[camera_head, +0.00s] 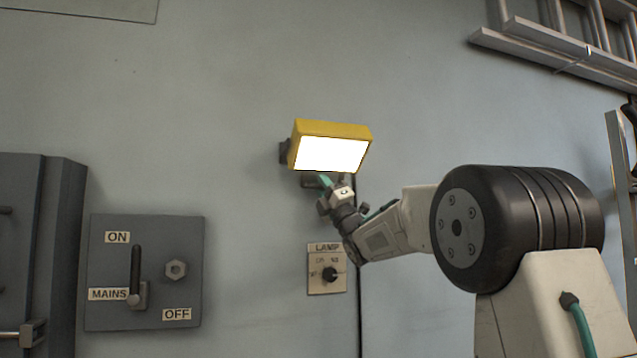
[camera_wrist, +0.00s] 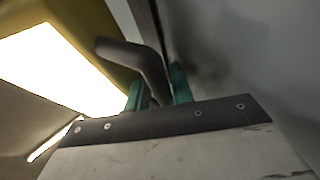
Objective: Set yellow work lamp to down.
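The yellow work lamp (camera_head: 333,129) is mounted on the wall in the head view. Its white face is lit and points outward and somewhat downward. In the wrist view its bright face (camera_wrist: 60,65) fills the upper left. A grey bent handle (camera_wrist: 138,60) stands beside the lamp there. My gripper (camera_head: 325,180) is just below the lamp in the head view. In the wrist view the two teal fingers of my gripper (camera_wrist: 158,95) are close together, one on each side of the handle, and look shut on it. The exact contact is partly hidden by the gripper body.
Below my gripper is a LAMP switch plate (camera_head: 316,287) with a black knob. At left is a grey mains panel (camera_head: 190,250) with a lever, beside a dark cabinet (camera_head: 60,240). A ladder (camera_head: 540,42) hangs at upper right. The wall left of the lamp is clear.

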